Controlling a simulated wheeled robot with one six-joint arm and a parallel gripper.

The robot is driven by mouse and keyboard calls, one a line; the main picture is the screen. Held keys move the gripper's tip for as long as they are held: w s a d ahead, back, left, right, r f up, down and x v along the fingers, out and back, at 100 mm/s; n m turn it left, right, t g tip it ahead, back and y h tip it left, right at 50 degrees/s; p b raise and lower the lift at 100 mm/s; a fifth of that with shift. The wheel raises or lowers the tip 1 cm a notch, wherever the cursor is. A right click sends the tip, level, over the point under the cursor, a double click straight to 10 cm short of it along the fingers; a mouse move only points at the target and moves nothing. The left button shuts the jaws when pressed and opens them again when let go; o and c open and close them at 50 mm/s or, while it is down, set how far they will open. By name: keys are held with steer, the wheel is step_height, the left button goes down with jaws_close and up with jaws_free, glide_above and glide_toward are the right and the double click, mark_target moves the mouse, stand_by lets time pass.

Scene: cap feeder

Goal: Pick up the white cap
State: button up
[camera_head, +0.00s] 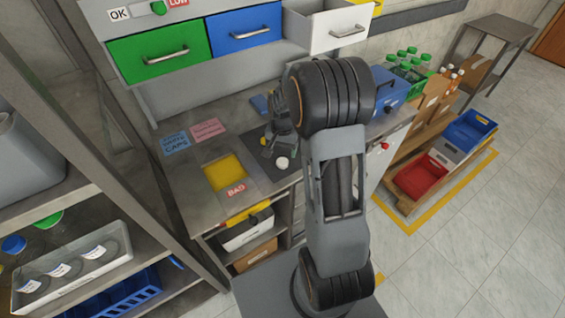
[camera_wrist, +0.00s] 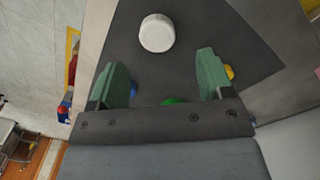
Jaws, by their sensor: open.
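The white cap (camera_head: 282,162) lies on a dark mat (camera_head: 262,175) on the grey workbench. In the wrist view the white cap (camera_wrist: 157,33) is round and sits just beyond the fingertips, nearly centred between them. My gripper (camera_wrist: 158,75) is open and empty, with two green-padded fingers apart. In the head view my gripper (camera_head: 274,143) is over the mat, beside the cap, and partly hidden by my arm. A green cap (camera_wrist: 175,101), a blue cap (camera_wrist: 133,89) and a yellow cap (camera_wrist: 229,72) show near the fingers, each partly hidden.
Green (camera_head: 158,51), blue (camera_head: 244,27) and white (camera_head: 329,25) drawers hang above the bench. A yellow square marked BAD (camera_head: 224,173) lies left of the mat. A shelf with a white tray (camera_head: 72,266) stands at left. Crates of bottles (camera_head: 407,68) stand at right.

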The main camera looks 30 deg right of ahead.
mark_target(283, 160)
steer(key=shift+s+d+f+p, duration=0.1)
steer(key=shift+f+p, duration=0.45)
steer(key=shift+f, duration=2.1)
steer(key=c, duration=1)
steer(key=shift+r, duration=0.1)
